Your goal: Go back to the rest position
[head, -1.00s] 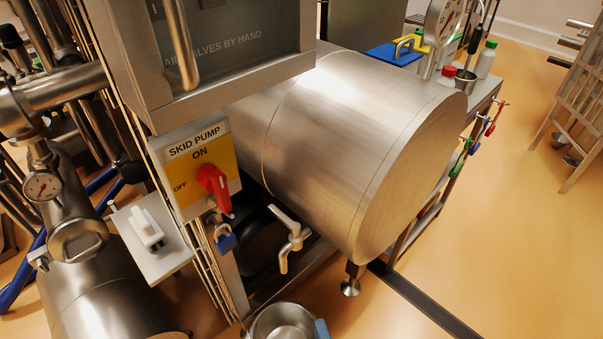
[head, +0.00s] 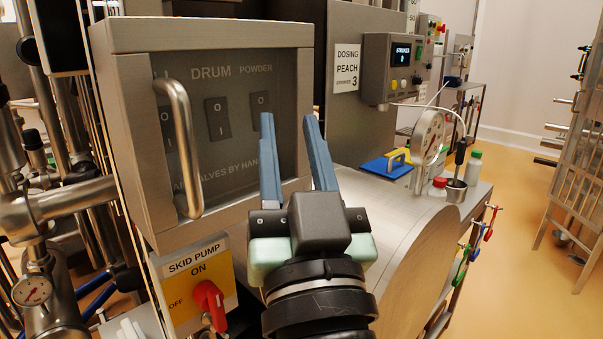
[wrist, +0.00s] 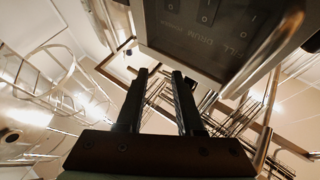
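My gripper (head: 290,122) stands upright in the middle of the head view, its two blue fingers pointing up and spread apart. Nothing is between them. The cabinet's window is at the top right of that view.
The cabinet's bar handle (head: 178,140) sticks out left of my gripper. The skid pump switch (head: 207,300) is below it. A rack (head: 580,160) is far right; floor between is clear.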

